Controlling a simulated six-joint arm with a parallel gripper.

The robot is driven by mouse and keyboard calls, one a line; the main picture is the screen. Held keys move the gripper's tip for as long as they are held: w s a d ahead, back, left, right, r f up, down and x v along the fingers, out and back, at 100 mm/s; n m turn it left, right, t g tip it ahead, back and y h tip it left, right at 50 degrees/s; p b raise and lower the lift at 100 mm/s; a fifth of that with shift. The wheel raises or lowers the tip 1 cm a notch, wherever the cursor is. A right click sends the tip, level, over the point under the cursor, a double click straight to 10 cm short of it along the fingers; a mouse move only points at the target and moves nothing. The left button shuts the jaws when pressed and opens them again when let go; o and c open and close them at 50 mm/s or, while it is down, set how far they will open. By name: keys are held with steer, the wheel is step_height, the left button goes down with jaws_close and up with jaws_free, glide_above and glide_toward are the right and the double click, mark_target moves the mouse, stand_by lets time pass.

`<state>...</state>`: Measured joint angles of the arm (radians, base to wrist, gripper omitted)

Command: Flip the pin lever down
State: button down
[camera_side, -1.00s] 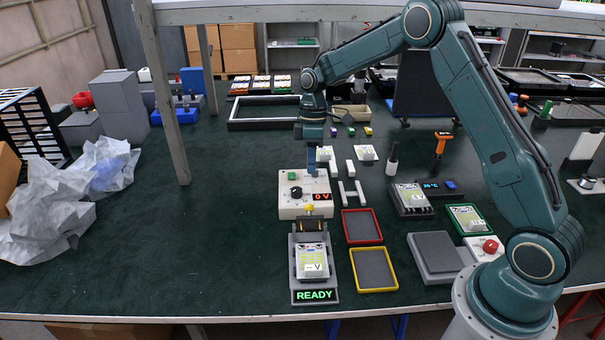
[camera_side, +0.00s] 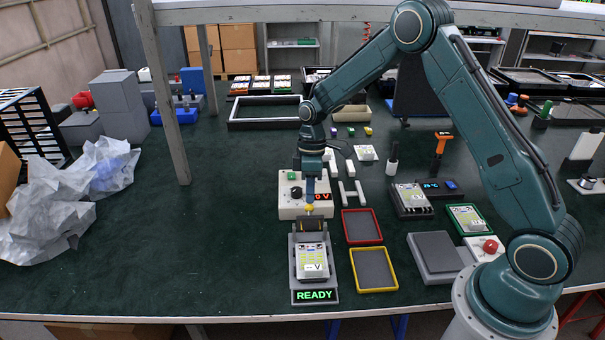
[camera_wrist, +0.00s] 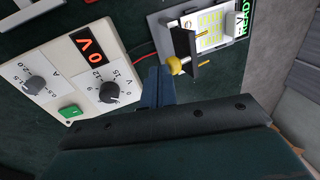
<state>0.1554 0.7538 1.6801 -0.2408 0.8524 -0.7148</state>
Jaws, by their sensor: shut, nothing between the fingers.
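The pin lever (camera_side: 311,225) is a black bar with a yellow knob (camera_side: 309,209) at the back end of the grey test fixture (camera_side: 301,283). In the wrist view the black lever (camera_wrist: 184,42) stands raised, with brass pins and the yellow knob (camera_wrist: 173,65) sticking out. A floodlight housing (camera_side: 312,260) with a light, yellow-marked face lies in the fixture. My gripper (camera_side: 310,200) is shut and empty, pointing down just behind the knob. In the wrist view my fingers (camera_wrist: 158,77) are beside the knob, with a small visible gap.
A white power supply (camera_side: 289,211) showing 0 V stands directly behind the fixture, under my gripper's path. A red-rimmed tray (camera_side: 347,227) and a yellow-rimmed tray (camera_side: 357,278) lie to the right. The fixture's sign (camera_side: 314,296) reads READY.

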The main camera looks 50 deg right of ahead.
mark_target(310, 211)
steer(key=shift+s+a+r+t+h, duration=0.3)
steer(key=shift+s+a+t+h, duration=0.1)
steer(key=shift+t+h, duration=0.2)
stand_by(0.6)
steer(key=shift+s+a+r+t+h, duration=0.3)
steer(key=shift+s+a+t+h, duration=0.25)
steer(key=shift+a+t+h, duration=0.05)
steer(key=shift+s+a+r+t+h, duration=0.1)
steer(key=shift+s+a+t+h, duration=0.75)
steer(key=shift+t+h, duration=0.25)
steer(key=shift+s+a+f+t+h, duration=0.25)
steer(key=shift+s+a+t+h, duration=0.7)
steer(key=shift+t+h, duration=0.25)
steer(key=s+a+t+h, duration=0.1)
steer(key=f+t+h, duration=0.1)
steer(key=shift+s+a+f+t, duration=0.2)
steer(key=shift+s+a+t, duration=0.1)
steer(key=shift+s+a, duration=0.1)
steer(key=shift+d+r+h, duration=0.1)
steer(key=shift+h, duration=0.3)
steer(key=shift+r, duration=0.25)
steer(key=shift+r, duration=0.55)
steer(key=shift+r, duration=0.15)
